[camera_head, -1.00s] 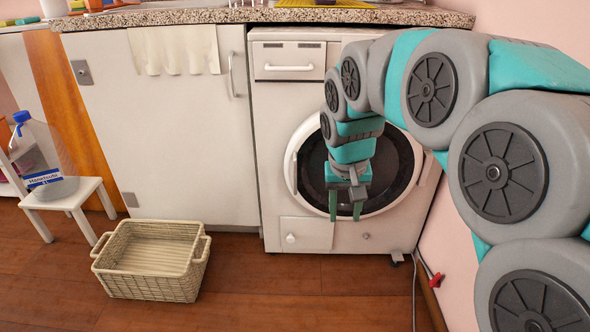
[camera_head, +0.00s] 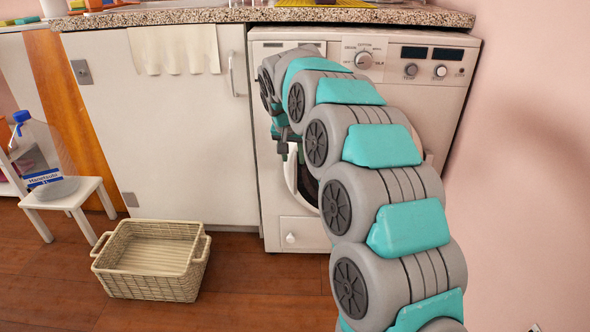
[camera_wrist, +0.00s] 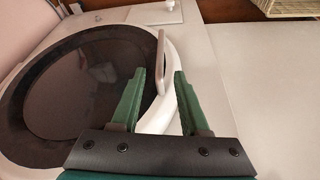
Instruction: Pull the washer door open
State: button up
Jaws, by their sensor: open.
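The white washer (camera_head: 266,200) stands under the stone counter. Its round door is mostly hidden behind my arm in the head view; part of the white door ring (camera_head: 291,186) shows at its left side. In the wrist view the door has dark glass (camera_wrist: 75,85) and a white rim, and looks closed. A slim, light door handle (camera_wrist: 161,62) stands up from the rim. My gripper (camera_wrist: 160,75) is open, its two green fingers apart. The handle shows between and beyond the fingertips, nearer the left one; I cannot tell if they touch. The gripper is also at the door's left side in the head view (camera_head: 281,152).
A wicker basket (camera_head: 150,262) lies on the wooden floor, left of the washer front. A white stool (camera_head: 72,196) with a detergent bottle (camera_head: 45,160) is at the far left. A closed white cabinet (camera_head: 175,150) adjoins the washer. A pink wall is at the right.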

aim_at(295, 166)
jog(key=x, duration=0.6)
jog(key=shift+w+f, duration=0.1)
jog(key=shift+f, duration=0.25)
jog(key=shift+c, duration=0.2)
grip_shut()
dwell(0.9)
